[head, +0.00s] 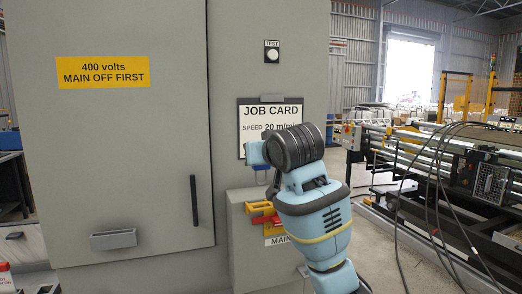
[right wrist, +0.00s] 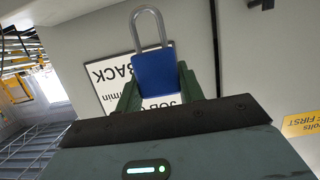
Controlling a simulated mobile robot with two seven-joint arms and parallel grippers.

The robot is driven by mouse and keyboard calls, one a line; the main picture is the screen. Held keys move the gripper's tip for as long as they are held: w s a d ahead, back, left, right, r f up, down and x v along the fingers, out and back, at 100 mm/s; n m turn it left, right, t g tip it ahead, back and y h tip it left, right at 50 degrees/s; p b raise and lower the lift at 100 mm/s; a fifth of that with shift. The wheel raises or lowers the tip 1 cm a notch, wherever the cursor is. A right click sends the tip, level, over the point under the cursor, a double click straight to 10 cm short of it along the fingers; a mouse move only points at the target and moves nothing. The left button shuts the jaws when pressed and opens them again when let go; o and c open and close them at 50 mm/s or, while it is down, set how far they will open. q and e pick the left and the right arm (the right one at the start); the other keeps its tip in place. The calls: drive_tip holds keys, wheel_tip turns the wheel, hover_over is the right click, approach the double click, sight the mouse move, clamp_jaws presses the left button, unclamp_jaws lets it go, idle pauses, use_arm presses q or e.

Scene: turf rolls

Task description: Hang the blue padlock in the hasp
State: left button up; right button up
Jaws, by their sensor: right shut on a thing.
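The blue padlock (right wrist: 155,74) is between the green fingers of my right gripper (right wrist: 160,88) in the right wrist view. Its grey shackle looks closed and points away from the gripper. My left gripper is out of view.
The job card (head: 271,113) is on the grey cabinet, under a test button (head: 272,54). The cabinet door has a long dark handle (head: 194,200) and a grey pocket (head: 113,239). The grey box (head: 238,245) juts out below the card. Machinery stands at the right.

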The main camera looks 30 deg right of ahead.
sight(262, 171)
drive_tip(key=shift+f, duration=2.1)
drive_tip(key=shift+f, duration=2.55)
idle(0.5)
drive_tip(key=o, duration=1.1)
drive_tip(key=v, duration=0.8)
drive_tip(key=shift+f, duration=0.1)
